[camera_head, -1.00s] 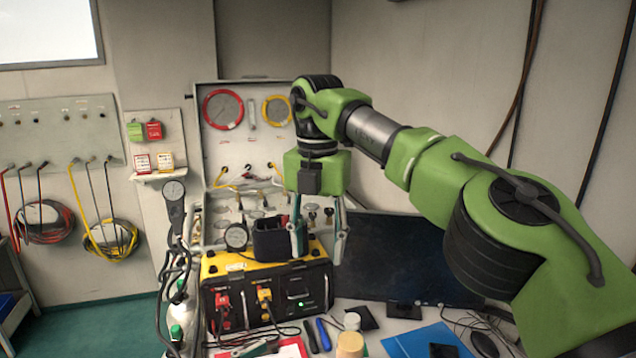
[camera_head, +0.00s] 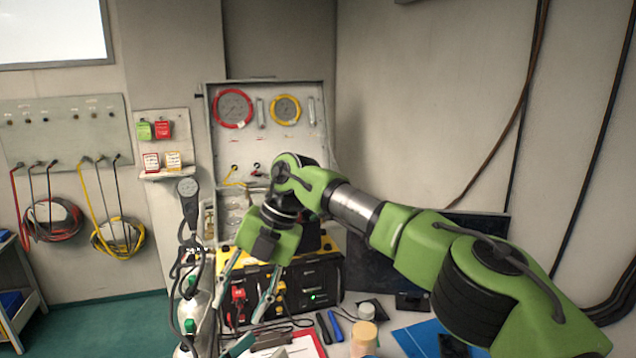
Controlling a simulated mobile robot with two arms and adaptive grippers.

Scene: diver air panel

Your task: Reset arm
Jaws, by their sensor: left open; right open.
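My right arm, green and black, comes in from the right side of the head view. Its gripper (camera_head: 240,312) is open and empty, with two thin fingers apart and tilted down to the left. It hangs in front of the yellow and black panel box (camera_head: 322,277) and covers part of it. My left gripper (camera_head: 258,346) shows only in part at the bottom edge, low in front of the box. It is open, and I see nothing held in it. The rest of the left arm is out of view.
A desk holds a red clipboard (camera_head: 308,347), blue and black pens, a beige cup (camera_head: 364,338) and a blue folder (camera_head: 425,340). A dark monitor (camera_head: 375,262) stands behind. Gas cylinders (camera_head: 196,308) with hoses are at the left. A gauge panel (camera_head: 262,140) is at the back.

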